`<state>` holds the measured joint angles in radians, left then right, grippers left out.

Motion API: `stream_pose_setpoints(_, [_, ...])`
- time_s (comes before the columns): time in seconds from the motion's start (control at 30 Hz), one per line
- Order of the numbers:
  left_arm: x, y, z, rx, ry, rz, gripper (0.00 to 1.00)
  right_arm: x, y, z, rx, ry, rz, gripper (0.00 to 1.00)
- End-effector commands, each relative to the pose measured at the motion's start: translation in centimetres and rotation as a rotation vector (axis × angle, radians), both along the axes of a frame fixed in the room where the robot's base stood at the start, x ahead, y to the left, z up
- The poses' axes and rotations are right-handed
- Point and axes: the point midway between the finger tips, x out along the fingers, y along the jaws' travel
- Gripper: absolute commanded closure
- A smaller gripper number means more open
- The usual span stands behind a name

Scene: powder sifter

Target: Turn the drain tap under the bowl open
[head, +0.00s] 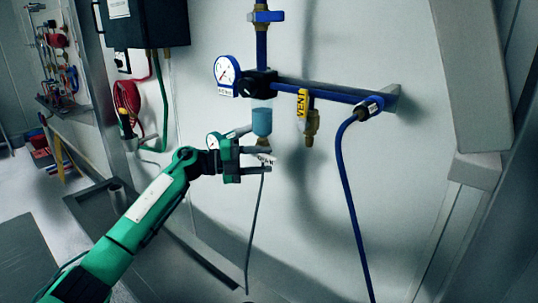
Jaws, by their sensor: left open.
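The translucent blue bowl (262,122) hangs below the black regulator on the blue pipe. A brass-coloured drain fitting (262,141) shows at its underside. A white tag (265,158), its lettering hard to read, hangs just below. My left gripper (268,160) comes in from the left, open, with its grey fingers reaching right around the tag's height, just under the bowl. The fingers partly hide the drain tap, and I cannot tell whether they touch it. A thin dark tube (254,225) runs down from there. My right gripper is not in view.
A round blue-rimmed gauge (227,70) sits left of the regulator (258,83). A yellow vent valve (303,103) hangs to the right, then a blue hose (349,190). A dark box (146,22) is at upper left. The wall right of the hose is bare.

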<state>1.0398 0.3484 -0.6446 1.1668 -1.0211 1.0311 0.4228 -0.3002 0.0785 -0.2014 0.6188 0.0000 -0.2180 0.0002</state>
Motion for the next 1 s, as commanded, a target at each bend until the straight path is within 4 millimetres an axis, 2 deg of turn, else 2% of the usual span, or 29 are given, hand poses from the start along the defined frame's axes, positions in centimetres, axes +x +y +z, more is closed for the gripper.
stream_pose_setpoints(0.1, [0.2, -1.4, 0.1, 0.000, 0.000, -0.001, 0.58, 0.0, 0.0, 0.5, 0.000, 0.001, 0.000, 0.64])
stream_pose_setpoints(0.2, [0.3, -1.9, 0.0, 0.000, 0.000, 0.000, 0.58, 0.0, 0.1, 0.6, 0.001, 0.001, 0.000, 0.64])
stream_pose_setpoints(0.5, [0.3, -2.1, 0.0, 0.000, -0.001, 0.000, 0.58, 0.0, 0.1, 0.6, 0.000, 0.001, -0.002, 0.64])
stream_pose_setpoints(0.57, [0.3, -2.1, 0.0, 0.000, -0.001, 0.000, 0.68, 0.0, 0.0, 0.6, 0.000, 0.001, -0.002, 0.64])
stream_pose_setpoints(0.73, [0.3, -2.1, 0.0, 0.000, -0.001, 0.000, 1.00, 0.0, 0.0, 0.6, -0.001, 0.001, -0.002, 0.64])
stream_pose_setpoints(1.0, [0.3, -2.1, 0.0, -0.007, 0.005, 0.000, 1.00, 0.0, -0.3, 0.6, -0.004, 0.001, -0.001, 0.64])
